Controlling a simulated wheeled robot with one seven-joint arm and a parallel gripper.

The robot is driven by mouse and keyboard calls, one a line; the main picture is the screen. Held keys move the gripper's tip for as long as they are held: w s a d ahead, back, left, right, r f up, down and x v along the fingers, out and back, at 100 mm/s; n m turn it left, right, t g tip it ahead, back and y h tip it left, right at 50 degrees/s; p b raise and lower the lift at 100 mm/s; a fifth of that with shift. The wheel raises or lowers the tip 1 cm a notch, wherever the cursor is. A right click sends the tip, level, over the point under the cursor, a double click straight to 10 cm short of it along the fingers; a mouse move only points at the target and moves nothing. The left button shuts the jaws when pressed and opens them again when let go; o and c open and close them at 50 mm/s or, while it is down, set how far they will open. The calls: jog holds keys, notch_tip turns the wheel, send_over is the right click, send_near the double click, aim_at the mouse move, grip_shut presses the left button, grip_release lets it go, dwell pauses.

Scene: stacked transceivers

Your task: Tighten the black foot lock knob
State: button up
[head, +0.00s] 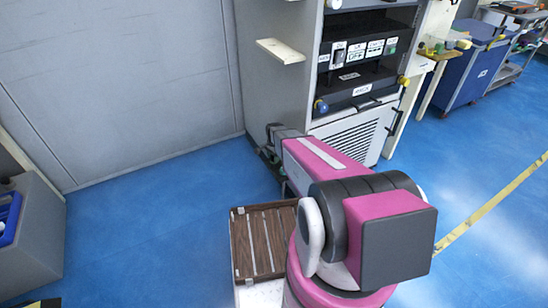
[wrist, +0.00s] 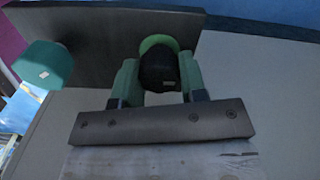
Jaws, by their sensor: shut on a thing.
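The black foot lock knob (wrist: 158,68) shows in the wrist view between the two green fingers of my gripper (wrist: 159,82). A green round piece (wrist: 158,43) shows behind its upper edge. The fingers are shut on the knob from its left and right sides. In the head view my pink arm reaches down toward the lower left side of the grey cabinet (head: 268,85). There the knob and the fingertips are hidden behind my arm.
A teal knob (wrist: 45,65) stands left of my gripper in the wrist view. A dark flat plate (wrist: 100,40) lies behind the fingers. In the head view, a blue knob (head: 321,106) is on the cabinet front. Blue floor (head: 140,220) is clear to the left.

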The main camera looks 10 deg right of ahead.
jog(key=shift+r, duration=0.2)
jog(key=o, duration=0.9)
jog(key=shift+o, duration=0.2)
notch_tip(320, 180, up, 11)
jog(key=shift+f, duration=0.15)
